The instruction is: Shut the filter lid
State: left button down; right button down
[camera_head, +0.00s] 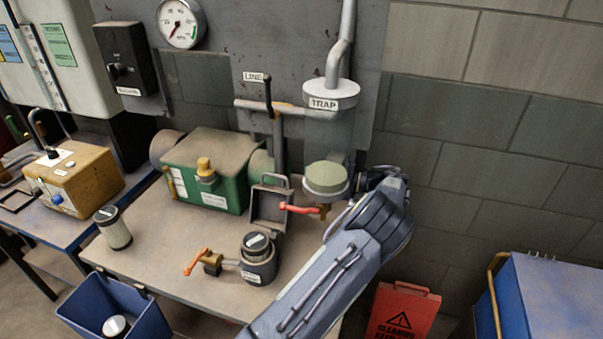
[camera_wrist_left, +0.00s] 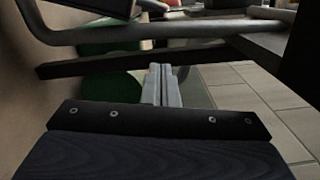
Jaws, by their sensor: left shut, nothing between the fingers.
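The filter lid (camera_head: 268,205) is a dark grey square plate with a loop handle, standing open behind the round filter housing (camera_head: 262,271). A dark cartridge with a pale label (camera_head: 257,243) sits in the housing, its top uncovered. My left arm crosses the right part of the table, and its wrist is beside the glass trap, right of the lid and apart from it. My left gripper (camera_wrist_left: 162,85) shows in the wrist view with its two pale fingers together and empty. In the head view its fingertips are hidden. My right gripper is not in view.
The glass trap (camera_head: 329,140) and a red-handled valve (camera_head: 298,208) stand right of the lid. A green pump (camera_head: 213,168) is behind left. An orange-handled valve (camera_head: 207,262) adjoins the housing. A spare cartridge (camera_head: 114,229) stands on the table (camera_head: 160,240); a blue bin (camera_head: 95,305) hangs at front.

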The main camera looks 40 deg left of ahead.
pick_arm(q)
jog(key=s, duration=0.1)
jog(key=s+p, duration=0.1)
jog(key=s, duration=0.1)
jog(key=s+a, duration=0.1)
jog(key=shift+s+a+r, duration=0.1)
jog(key=shift+s+r, duration=0.2)
jog(key=shift+r, duration=0.1)
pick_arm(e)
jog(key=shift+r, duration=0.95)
pick_arm(q)
jog(key=shift+r, duration=0.1)
